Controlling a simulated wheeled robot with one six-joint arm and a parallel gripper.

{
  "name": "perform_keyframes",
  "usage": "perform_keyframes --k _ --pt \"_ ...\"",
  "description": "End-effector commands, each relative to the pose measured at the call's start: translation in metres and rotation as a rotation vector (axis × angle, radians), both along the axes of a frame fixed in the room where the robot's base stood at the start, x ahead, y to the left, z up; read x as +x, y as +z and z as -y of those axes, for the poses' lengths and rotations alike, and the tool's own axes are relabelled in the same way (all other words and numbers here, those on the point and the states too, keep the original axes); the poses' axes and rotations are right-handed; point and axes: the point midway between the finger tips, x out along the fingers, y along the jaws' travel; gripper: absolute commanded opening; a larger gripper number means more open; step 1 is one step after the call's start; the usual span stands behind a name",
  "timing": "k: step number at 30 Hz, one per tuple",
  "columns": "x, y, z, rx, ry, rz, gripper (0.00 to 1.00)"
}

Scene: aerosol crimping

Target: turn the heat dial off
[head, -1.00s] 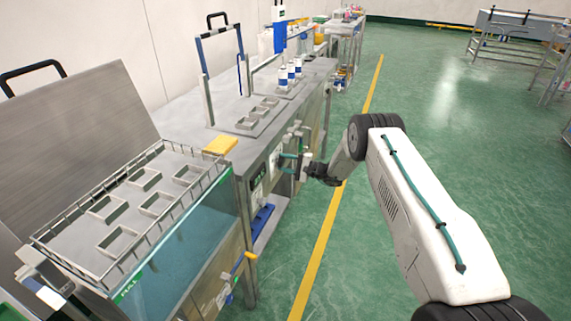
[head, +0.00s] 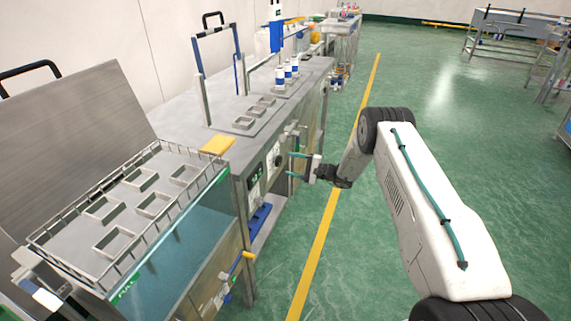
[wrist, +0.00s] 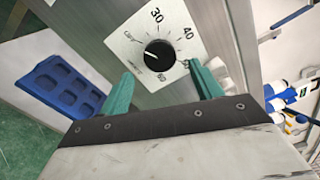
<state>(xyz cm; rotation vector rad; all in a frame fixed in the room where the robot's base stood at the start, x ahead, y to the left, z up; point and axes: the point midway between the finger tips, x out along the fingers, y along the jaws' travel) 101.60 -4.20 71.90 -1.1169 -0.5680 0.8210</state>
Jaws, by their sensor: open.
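The heat dial is a black round knob (wrist: 160,53) on a white scale plate (wrist: 185,25) with numbers such as 30 and 40. A small pale mark shows on the knob's left side; I cannot tell exactly which setting it points to. In the head view the dial (head: 278,159) is on the bench's front panel. My gripper (head: 291,165) is open and empty, facing the panel from the right. In the wrist view its two green fingers (wrist: 163,88) are apart, one on each side below the dial, and do not grip the knob.
A water bath (head: 165,265) with a wire basket (head: 75,215) stands at the near left. A yellow sponge (head: 217,145) lies on the bench edge. A blue tray (wrist: 60,83) sits below the panel.

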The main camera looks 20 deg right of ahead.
Motion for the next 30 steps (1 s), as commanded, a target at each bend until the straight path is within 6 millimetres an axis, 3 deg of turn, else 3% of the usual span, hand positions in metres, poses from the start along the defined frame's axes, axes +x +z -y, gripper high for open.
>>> perform_keyframes --k 7,24,26,30 --pt "-0.016 -0.001 0.022 0.000 -0.001 -0.001 0.64" --pt "-0.019 -0.003 0.022 0.017 0.008 -0.040 0.64" --pt "-0.029 -0.012 0.017 0.014 0.043 -0.091 0.64" --pt "-0.070 -0.034 0.000 -0.006 0.149 -0.234 0.64"
